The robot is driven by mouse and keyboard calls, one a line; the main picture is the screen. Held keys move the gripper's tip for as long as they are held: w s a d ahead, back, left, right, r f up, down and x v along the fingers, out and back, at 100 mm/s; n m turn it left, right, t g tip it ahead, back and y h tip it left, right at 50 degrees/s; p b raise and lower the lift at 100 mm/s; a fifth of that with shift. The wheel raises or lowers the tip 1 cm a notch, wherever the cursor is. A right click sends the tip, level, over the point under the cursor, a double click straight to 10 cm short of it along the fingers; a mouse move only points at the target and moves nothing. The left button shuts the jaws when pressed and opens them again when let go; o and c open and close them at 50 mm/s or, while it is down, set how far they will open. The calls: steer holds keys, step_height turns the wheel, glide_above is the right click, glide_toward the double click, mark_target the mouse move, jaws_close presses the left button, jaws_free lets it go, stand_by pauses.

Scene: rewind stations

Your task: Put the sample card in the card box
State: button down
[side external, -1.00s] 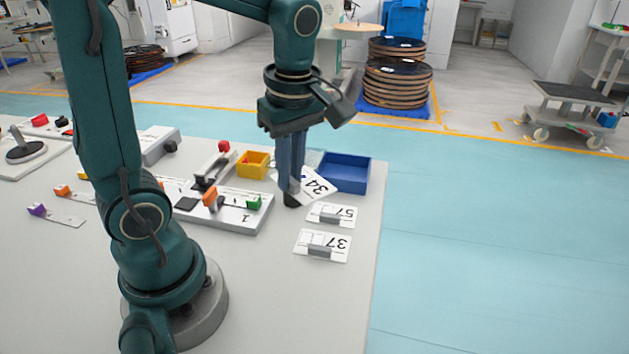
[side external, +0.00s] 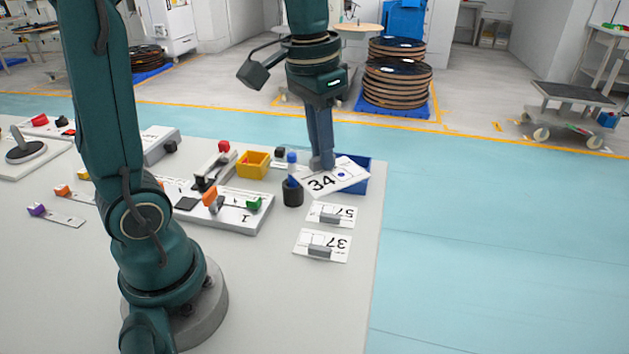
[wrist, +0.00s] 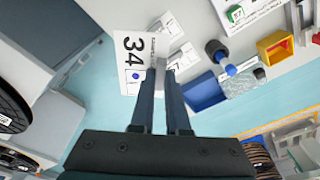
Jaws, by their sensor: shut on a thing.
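The sample card (side external: 350,170) is white, with a black "34" and a blue dot. My gripper (side external: 322,163) points down and is shut on the card's small grey grip block; the card is held level or slightly tilted above the table. In the wrist view the card (wrist: 130,62) sticks out to the left of my gripper (wrist: 160,78). The card box, an open blue box (side external: 366,178), stands behind the card in the side view, partly hidden by it. In the wrist view the blue box (wrist: 204,94) lies right of my fingers, apart from the card.
Cards "57" (side external: 344,210) and "37" (side external: 340,238) lie on the table in front. A yellow bin (side external: 253,164) and a white station board (side external: 236,215) are further left. The table edge is right.

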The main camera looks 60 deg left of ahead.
stand_by(0.8)
steer(key=n, duration=0.2)
steer(key=shift+f+n, duration=0.1)
steer(key=shift+n, duration=0.2)
steer(key=n, duration=0.3)
steer(key=shift+s+a+f+n+y, duration=0.2)
steer(key=shift+s+f+n+y, duration=0.1)
steer(key=shift+s+f+y, duration=0.1)
steer(key=s+a+f+n+g, duration=0.1)
steer(key=s+n, duration=0.3)
steer(key=n, duration=0.6)
steer(key=s+a+f+n+g, duration=0.1)
steer(key=s+a+f+n, duration=0.1)
steer(key=n, duration=0.8)
steer(key=shift+s+a+f, duration=0.15)
steer(key=shift+s+f, duration=0.75)
